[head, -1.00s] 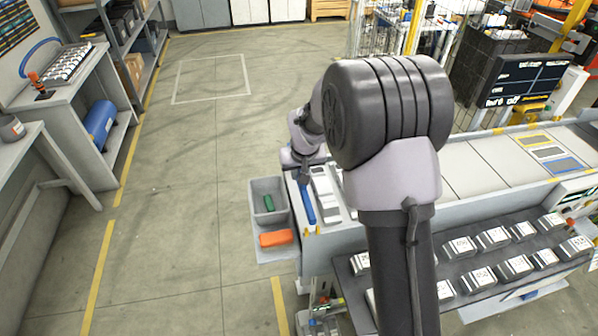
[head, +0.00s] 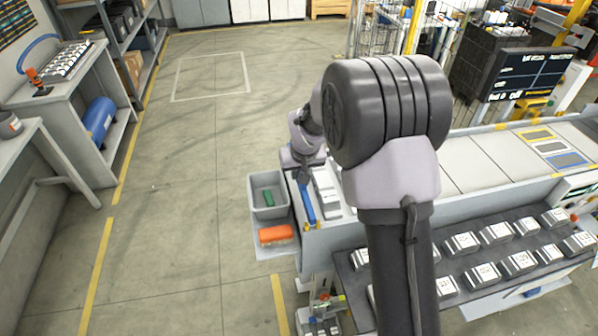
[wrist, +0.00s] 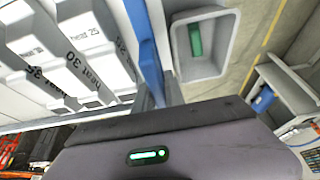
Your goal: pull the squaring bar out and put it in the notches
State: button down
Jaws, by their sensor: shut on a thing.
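The squaring bar appears to be the long blue bar (head: 308,205) at the left end of the bench, lying along the left side of the ingots. It also shows in the wrist view (wrist: 143,42), running up from between the jaws. My gripper (wrist: 158,95) is shut on the blue bar near its lower end in that view. In the head view my gripper (head: 303,180) is small, at the far end of the bar. I cannot make out the notches.
A grey bin (head: 268,205) with a green object (head: 268,199) hangs beside the bench's left end, close to the bar. An orange object (head: 277,234) lies just below it. Rows of ingots (head: 497,232) fill a dark front shelf. Open floor lies to the left.

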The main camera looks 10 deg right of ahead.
jog(key=shift+f+b, duration=0.95)
jog(key=shift+f, duration=0.2)
jog(key=c, duration=1.3)
grip_release()
jog(key=p+v, duration=0.3)
jog(key=v, duration=1.4)
jog(key=shift+s+r+p, duration=0.15)
jog(key=shift+r+p, duration=0.05)
jog(key=shift+p, duration=0.1)
